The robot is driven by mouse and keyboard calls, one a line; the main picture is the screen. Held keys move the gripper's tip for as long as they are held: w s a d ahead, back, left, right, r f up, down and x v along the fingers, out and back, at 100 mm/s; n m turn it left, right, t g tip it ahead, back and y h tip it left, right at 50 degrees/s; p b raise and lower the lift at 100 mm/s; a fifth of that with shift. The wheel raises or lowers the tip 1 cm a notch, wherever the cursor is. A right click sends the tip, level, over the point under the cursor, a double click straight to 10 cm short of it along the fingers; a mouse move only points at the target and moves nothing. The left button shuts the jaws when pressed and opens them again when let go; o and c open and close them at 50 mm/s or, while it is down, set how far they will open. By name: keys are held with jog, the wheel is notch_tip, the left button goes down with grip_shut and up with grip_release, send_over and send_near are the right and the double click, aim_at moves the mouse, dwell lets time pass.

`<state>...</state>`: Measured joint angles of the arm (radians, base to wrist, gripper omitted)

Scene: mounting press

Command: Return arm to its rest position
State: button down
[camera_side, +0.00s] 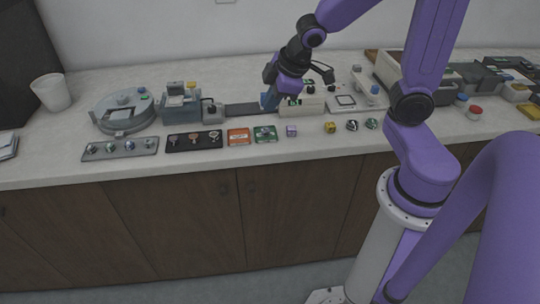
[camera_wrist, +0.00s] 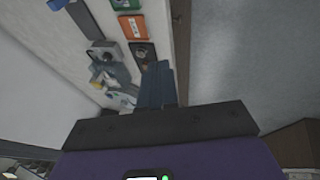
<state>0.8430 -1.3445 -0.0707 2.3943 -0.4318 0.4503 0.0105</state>
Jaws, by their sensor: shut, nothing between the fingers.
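My arm reaches from the right over the bench in the side view, bent at the elbow. My gripper (camera_side: 268,100) points down over the middle of the bench, by the dark flat strip (camera_side: 240,110). I cannot tell its exact height above the surface. In the wrist view the blue-grey fingers of my gripper (camera_wrist: 158,72) lie together, with nothing seen between them. The bench top (camera_wrist: 85,15) shows behind them at a slant, with its edge and the grey floor to the right.
A round grey machine (camera_side: 120,115) and a small press unit (camera_side: 180,106) stand left of my gripper. A pale box (camera_side: 305,100) stands close on its right. Small trays, an orange card (camera_side: 239,136) and a green card (camera_side: 265,133) line the front. A white cup (camera_side: 51,92) stands far left.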

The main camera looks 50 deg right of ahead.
jog(key=s+a+n+g, duration=0.1)
jog(key=s+a+g, duration=0.1)
jog(key=s, duration=0.8)
jog(key=s+a+n+g, duration=0.1)
jog(key=s+a+g, duration=0.1)
jog(key=s, duration=0.8)
jog(key=shift+s+r+n+g, duration=0.15)
jog(key=shift+s+n+g, duration=0.05)
jog(key=shift+n+g, duration=0.2)
